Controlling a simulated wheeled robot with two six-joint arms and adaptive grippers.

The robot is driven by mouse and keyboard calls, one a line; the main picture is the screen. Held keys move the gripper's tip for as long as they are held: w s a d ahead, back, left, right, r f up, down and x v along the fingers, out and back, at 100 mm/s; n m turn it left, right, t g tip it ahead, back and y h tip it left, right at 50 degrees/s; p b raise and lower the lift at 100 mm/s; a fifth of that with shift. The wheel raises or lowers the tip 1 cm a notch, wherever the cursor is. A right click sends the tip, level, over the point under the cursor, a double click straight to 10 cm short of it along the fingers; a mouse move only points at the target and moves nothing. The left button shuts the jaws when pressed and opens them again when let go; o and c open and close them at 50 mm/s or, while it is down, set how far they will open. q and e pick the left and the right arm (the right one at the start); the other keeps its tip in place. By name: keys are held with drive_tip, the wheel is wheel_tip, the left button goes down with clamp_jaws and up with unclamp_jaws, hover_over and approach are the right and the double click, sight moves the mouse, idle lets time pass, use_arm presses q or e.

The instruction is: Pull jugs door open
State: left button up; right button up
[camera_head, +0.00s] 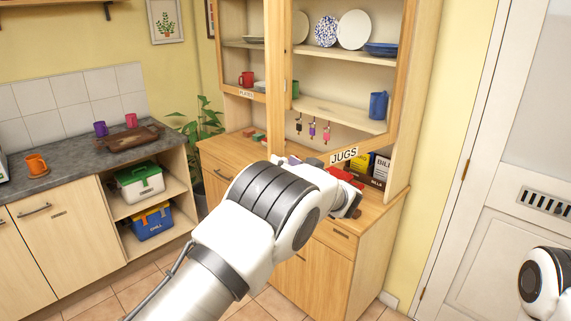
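The jugs door is the wood-framed door (275,75) on the right half of the upper cabinet. Its "JUGS" label (344,156) hangs at the lower rail. Shelves with plates and a blue jug (378,105) show within the frame. My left gripper (350,200) is just below the label, in front of the counter of the cabinet. My own wrist hides most of its fingers, so its opening and any contact are unclear. A white part of my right arm shows at the lower right edge; its gripper is out of view.
A white room door (490,235) stands at right. A worktop (70,165) with mugs is at left.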

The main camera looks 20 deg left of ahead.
sight(279, 124)
use_arm(q)
drive_tip(key=shift+a+r, duration=0.1)
drive_tip(key=shift+r, duration=0.15)
wheel_tip(279, 124, up, 10)
drive_tip(key=shift+f, duration=0.25)
drive_tip(key=shift+f, duration=0.15)
